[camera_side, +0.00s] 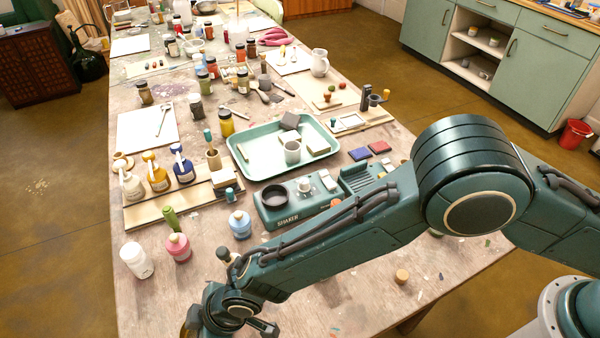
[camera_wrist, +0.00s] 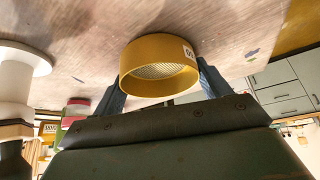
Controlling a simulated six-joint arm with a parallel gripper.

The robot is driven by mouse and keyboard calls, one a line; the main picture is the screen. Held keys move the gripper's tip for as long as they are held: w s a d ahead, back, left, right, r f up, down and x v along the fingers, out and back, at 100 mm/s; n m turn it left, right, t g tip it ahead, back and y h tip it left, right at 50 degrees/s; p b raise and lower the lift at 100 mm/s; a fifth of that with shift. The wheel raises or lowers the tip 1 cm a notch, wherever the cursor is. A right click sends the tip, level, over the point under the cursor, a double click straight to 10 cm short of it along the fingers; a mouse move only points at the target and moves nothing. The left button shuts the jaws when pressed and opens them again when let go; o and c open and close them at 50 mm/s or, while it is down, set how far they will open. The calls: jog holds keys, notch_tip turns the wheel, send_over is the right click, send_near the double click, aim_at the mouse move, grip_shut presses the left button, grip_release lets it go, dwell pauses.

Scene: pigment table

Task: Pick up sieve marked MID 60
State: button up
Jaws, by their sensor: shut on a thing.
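A yellow ring-shaped sieve (camera_wrist: 158,68) with a fine mesh inside sits between the two fingers of my gripper (camera_wrist: 162,82) in the wrist view. My gripper is shut on it, with one finger at each side of the rim. A small white label shows at the sieve's right side; only part of its dark marking is seen, so I cannot read it in full. In the side view my gripper (camera_side: 215,318) is low at the bottom left, near the table's front. A bit of yellow there may be the sieve. I cannot tell whether the sieve touches the table.
A small cork-like piece (camera_side: 402,277) lies on the right front tabletop.

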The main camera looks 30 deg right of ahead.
jog(key=shift+r, duration=0.15)
notch_tip(320, 180, up, 20)
dwell(0.8)
dwell(0.4)
